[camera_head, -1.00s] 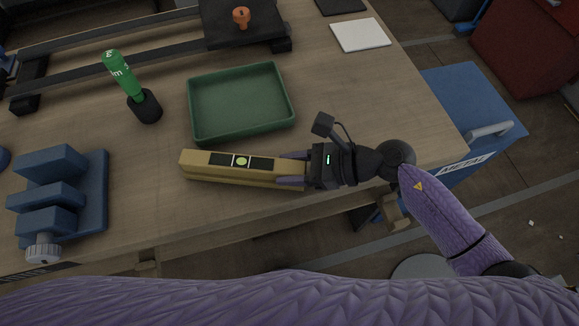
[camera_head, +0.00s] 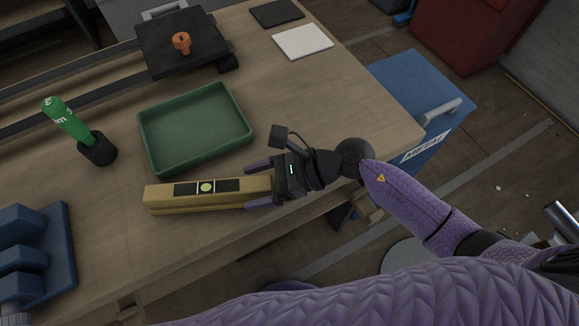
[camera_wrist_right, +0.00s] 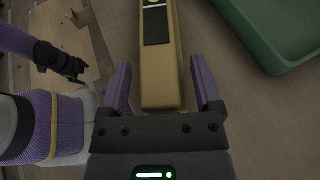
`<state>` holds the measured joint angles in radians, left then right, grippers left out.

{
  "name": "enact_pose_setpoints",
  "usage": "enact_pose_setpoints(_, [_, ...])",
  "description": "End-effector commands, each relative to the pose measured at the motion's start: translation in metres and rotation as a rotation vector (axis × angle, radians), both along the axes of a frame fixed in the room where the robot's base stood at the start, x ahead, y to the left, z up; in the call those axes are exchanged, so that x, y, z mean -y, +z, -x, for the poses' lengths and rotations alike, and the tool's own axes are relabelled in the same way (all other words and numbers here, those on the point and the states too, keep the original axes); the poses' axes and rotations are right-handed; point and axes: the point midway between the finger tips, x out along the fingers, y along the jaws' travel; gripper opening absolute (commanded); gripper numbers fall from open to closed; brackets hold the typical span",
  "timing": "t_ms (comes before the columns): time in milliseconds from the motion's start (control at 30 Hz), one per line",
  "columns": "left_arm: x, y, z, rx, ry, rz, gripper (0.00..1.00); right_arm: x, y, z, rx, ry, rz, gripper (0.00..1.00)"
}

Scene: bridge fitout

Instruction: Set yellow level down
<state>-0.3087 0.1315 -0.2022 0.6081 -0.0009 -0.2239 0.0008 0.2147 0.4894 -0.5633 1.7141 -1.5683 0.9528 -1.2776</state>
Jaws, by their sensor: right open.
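The yellow level (camera_head: 207,198) lies on the wooden table near its front edge, in front of the green tray. It also shows in the right wrist view (camera_wrist_right: 161,75), running away from the gripper. My right gripper (camera_head: 259,186) is open at the level's right end, with one finger on each side of it. In the wrist view both fingers (camera_wrist_right: 160,95) stand apart from the level's sides with gaps. My left gripper is not in the head view; a gripper and purple arm at the left of the wrist view (camera_wrist_right: 60,62) appear to be mine.
A green tray (camera_head: 148,150) sits just behind the level. A white square (camera_head: 302,41) and a black plate with an orange knob (camera_head: 182,42) are at the back.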

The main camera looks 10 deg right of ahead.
Motion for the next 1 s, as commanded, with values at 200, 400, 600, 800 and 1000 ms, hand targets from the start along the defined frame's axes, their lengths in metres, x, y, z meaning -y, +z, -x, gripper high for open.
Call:
enact_pose_setpoints(200, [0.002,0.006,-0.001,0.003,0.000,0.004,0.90,0.032,0.016,0.004,0.001,-0.001,0.005,0.82])
enact_pose_setpoints(400, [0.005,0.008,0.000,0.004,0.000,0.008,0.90,0.079,0.035,0.009,0.000,-0.002,0.005,0.82])
enact_pose_setpoints(600, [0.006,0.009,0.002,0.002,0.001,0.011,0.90,0.107,0.046,0.012,-0.001,0.000,0.002,0.82])
enact_pose_setpoints(800, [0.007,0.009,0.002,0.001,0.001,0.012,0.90,0.111,0.049,0.012,0.000,0.000,-0.001,0.82])
enact_pose_setpoints(1000, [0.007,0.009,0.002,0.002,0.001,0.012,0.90,0.110,0.048,0.012,0.000,0.000,-0.001,0.82])
